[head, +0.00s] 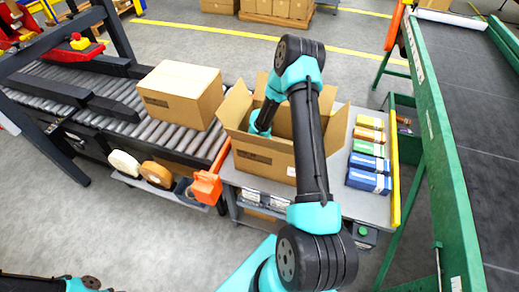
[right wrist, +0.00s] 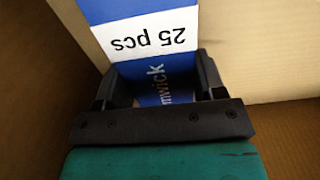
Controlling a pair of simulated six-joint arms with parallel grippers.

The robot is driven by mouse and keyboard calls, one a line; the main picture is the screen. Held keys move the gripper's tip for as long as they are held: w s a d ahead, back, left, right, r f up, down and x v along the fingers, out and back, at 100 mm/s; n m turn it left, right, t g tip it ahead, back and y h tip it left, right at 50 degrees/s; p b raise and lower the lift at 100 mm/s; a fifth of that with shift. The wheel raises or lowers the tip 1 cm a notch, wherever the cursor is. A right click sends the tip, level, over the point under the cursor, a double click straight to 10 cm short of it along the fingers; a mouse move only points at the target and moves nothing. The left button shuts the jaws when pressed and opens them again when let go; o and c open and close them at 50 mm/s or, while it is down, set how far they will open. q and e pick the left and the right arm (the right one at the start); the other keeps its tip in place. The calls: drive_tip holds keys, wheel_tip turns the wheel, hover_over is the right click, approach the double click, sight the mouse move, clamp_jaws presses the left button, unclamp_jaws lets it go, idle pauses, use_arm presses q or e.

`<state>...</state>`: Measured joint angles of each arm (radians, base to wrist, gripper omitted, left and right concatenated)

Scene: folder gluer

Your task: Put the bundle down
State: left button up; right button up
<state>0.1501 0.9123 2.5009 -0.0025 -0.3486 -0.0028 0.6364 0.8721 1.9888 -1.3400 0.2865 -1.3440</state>
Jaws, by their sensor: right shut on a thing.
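The bundle (right wrist: 150,35) is blue with a white band reading "25 pcs". In the right wrist view my right gripper (right wrist: 165,82) is shut on it, one black finger on each side. Brown cardboard walls surround it, so the gripper and bundle are inside the open carton (head: 267,156). In the head view my right arm reaches over and down into this carton. Its flaps stand open, and its walls and my arm hide the gripper and bundle there. Whether the bundle touches the carton floor I cannot tell. My left gripper (head: 92,283) is partly visible at the bottom left edge, apart from everything.
Right of the carton, yellow, green and blue bundles (head: 369,160) lie in a row on the grey table (head: 350,207). A closed carton (head: 180,92) sits on the roller conveyor (head: 120,115) at left. Tape rolls (head: 156,174) and an orange tape dispenser (head: 207,187) are in front.

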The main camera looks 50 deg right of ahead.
drive_tip(key=o, duration=1)
drive_tip(key=shift+f, duration=0.1)
wheel_tip(320, 180, up, 12)
idle(0.4)
idle(0.4)
